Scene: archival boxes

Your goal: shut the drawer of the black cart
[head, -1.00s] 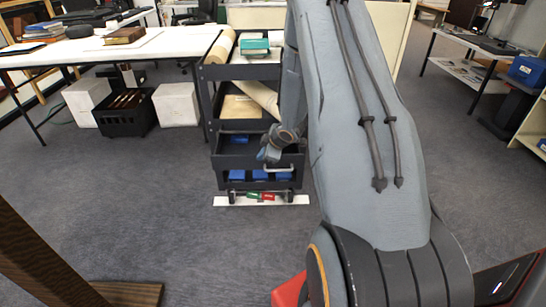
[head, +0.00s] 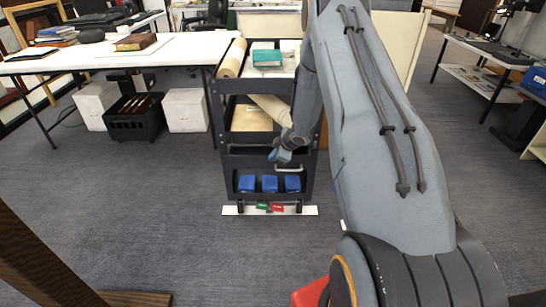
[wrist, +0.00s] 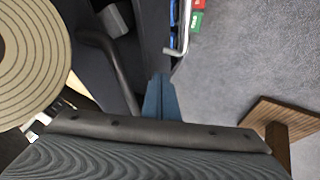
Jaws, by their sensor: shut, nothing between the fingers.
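The black cart (head: 217,130) stands in the middle of the head view. Its drawer (head: 245,161) sits below the middle shelf, and its front looks flush or nearly flush with the cart. A pale bar handle (head: 290,169) is on the right of the drawer front, and it shows silver in the wrist view (wrist: 183,40). My gripper (head: 279,155), with blue fingers, is at the drawer front, just left of and above the handle. In the wrist view its fingers (wrist: 160,85) are together and empty. I cannot tell whether they touch the drawer.
Several blue boxes (head: 269,184) stand on the cart's bottom shelf. A teal box (head: 267,58) and a paper roll (head: 231,58) lie on top. A white table (head: 100,56) is to the left, with a black crate (head: 135,122) below. The carpet (head: 190,240) in front is clear.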

